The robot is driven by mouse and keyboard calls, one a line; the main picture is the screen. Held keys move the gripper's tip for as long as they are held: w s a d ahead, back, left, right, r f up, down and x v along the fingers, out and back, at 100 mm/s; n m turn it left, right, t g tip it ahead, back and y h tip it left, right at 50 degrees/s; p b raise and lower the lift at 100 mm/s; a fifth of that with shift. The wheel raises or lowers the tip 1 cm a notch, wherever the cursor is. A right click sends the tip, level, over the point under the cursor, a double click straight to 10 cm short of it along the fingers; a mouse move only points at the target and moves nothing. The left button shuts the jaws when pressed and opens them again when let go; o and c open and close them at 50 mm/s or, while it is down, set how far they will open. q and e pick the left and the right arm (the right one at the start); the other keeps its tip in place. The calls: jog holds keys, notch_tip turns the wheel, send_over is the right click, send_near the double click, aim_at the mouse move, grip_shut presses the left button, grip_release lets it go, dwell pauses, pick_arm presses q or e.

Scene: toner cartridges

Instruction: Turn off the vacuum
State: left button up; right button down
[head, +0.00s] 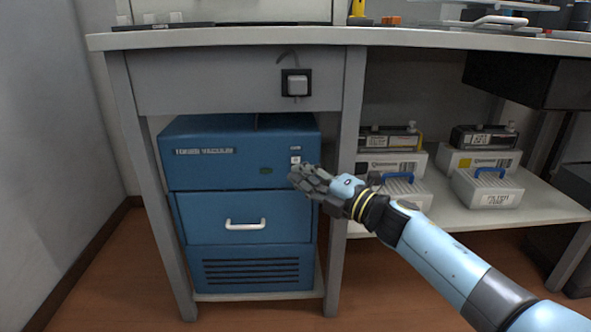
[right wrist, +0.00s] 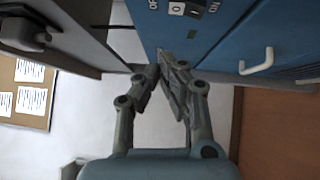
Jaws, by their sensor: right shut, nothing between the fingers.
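The blue toner vacuum (head: 245,150) stands in the bay under the bench. Its small white power switch (head: 295,160) is at the upper right of its front. In the right wrist view the switch (right wrist: 186,9) shows at the top edge, between OFF and ON labels; I cannot tell which side is pressed. My right gripper (head: 299,177) is shut and empty, just below the switch in the head view. Its fingertips (right wrist: 162,68) appear apart from the switch in the wrist view. My left gripper is not in view.
A grey plug in a black socket (head: 297,84) is on the bench panel above the vacuum. The bench leg (head: 345,140) stands close right of the vacuum. Toner cartridges and boxes (head: 400,162) sit on the shelf (head: 450,215) to the right.

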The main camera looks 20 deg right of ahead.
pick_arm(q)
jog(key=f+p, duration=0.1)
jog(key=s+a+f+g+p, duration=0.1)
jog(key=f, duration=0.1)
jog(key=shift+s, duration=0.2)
pick_arm(e)
jog(key=v, duration=0.8)
jog(key=shift+s+d+r, duration=0.25)
jog(key=shift+d+r, duration=0.15)
jog(key=shift+r, duration=0.2)
